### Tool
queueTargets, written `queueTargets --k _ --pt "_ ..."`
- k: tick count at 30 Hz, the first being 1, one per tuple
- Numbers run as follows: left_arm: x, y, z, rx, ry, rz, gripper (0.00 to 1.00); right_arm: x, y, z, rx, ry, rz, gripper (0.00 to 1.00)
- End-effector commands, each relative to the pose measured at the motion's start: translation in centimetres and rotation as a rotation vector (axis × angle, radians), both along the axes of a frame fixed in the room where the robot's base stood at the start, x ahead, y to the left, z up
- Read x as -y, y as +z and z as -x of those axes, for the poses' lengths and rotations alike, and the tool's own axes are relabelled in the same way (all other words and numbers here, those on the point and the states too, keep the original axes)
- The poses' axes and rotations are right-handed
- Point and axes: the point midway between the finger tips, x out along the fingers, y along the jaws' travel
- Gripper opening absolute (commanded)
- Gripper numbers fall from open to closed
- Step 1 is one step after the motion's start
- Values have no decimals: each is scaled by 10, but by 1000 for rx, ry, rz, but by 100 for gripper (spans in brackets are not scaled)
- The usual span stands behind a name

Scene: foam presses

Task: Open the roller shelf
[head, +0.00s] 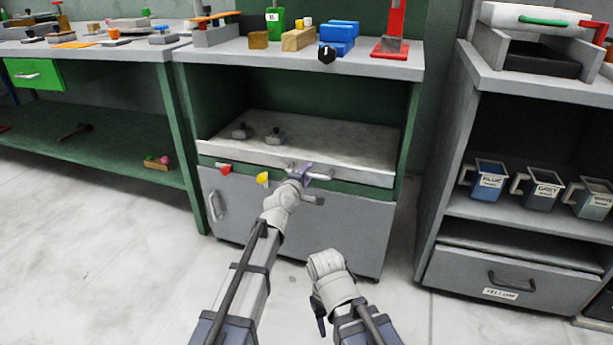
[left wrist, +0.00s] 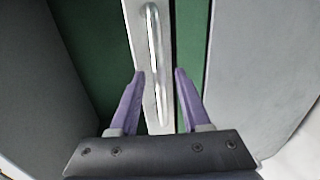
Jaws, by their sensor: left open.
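The roller shelf (head: 340,137) is a grey board in the green middle cabinet, with a pale front edge. A metal bar handle (head: 318,176) is on that front edge and also shows in the left wrist view (left wrist: 154,40). My left gripper (head: 303,172) is at the handle. In the left wrist view its purple fingers (left wrist: 160,78) are open, one on each side of the handle, with gaps visible. The wrist partly hides the handle in the head view.
A grey door (head: 345,235) is underneath. The cabinet top (head: 220,48) holds blocks and a red stand. The floor in front is clear.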

Motion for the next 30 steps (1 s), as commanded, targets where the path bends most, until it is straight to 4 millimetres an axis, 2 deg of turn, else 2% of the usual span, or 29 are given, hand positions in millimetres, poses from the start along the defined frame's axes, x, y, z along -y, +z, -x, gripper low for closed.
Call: queueTargets --k 2,13,30 --pt "0 0 0 0 0 0 42 0 0 0 0 0 0 50" --pt "0 0 0 0 0 0 0 0 0 0 0 0 0 50" --pt "0 0 0 -1 0 0 0 0 0 0 0 0 0 50"
